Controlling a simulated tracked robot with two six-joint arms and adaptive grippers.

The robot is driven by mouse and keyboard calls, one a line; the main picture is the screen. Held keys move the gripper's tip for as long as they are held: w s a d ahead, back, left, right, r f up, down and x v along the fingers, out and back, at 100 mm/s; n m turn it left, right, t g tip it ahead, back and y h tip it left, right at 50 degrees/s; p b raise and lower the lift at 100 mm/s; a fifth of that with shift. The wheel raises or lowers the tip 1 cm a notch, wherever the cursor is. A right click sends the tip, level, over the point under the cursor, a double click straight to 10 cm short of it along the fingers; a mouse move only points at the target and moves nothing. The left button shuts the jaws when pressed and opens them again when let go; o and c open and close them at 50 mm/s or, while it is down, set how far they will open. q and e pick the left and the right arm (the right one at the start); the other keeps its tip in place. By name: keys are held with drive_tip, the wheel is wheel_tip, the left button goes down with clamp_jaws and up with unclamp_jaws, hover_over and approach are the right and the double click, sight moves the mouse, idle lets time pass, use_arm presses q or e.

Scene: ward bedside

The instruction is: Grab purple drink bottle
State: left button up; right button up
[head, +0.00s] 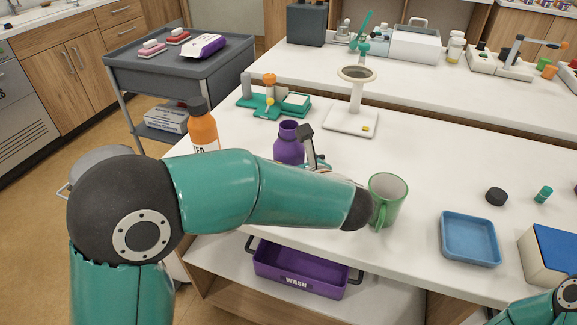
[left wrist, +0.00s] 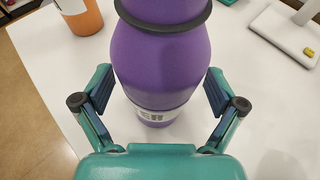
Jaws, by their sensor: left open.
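The purple drink bottle (head: 289,144) stands upright on the white table, its lower part hidden behind my left arm in the head view. In the left wrist view the purple bottle (left wrist: 160,65) fills the middle, with a dark ring near its top and a label low down. My left gripper (left wrist: 160,95) is open, with one finger on each side of the bottle and gaps visible between pads and bottle. In the head view only part of my left gripper (head: 312,148) shows, just right of the bottle. My right gripper is not in view.
An orange bottle (head: 202,128) stands left of the purple one. A green mug (head: 388,197) is close right of my left arm. A white stand (head: 351,119) and a green tray with small items (head: 262,110) are behind. A blue tray (head: 470,240) lies at the right.

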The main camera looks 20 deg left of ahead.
use_arm(q)
drive_tip(key=shift+w, duration=0.15)
drive_tip(key=shift+a, duration=0.15)
drive_tip(key=c, duration=1.6)
drive_tip(key=shift+r, duration=0.3)
